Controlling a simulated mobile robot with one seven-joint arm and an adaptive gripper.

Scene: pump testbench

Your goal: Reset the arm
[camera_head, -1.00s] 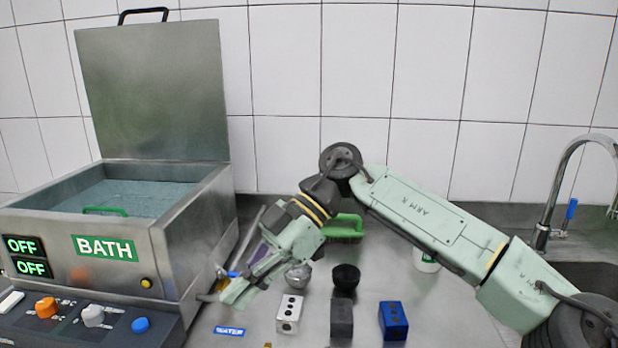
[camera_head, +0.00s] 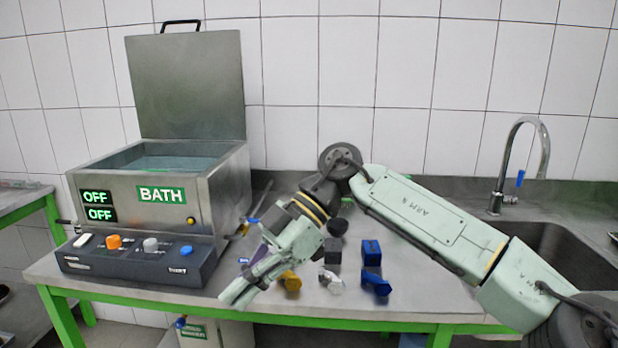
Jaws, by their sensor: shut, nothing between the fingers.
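My arm reaches in from the lower right of the head view, bent at a raised elbow. My gripper (camera_head: 240,291) points down and to the left, in front of the table's front edge in the picture. It is shut and empty. It overlaps part of the bench top and some small items behind it. I cannot tell its exact height above the table.
A steel bath (camera_head: 223,187) with an open lid (camera_head: 187,85) stands at the left, its displays reading OFF. Blocks, including a blue one (camera_head: 371,252), and small orange, silver and blue parts lie mid-table. A sink (camera_head: 545,250) and faucet (camera_head: 545,150) are at the right.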

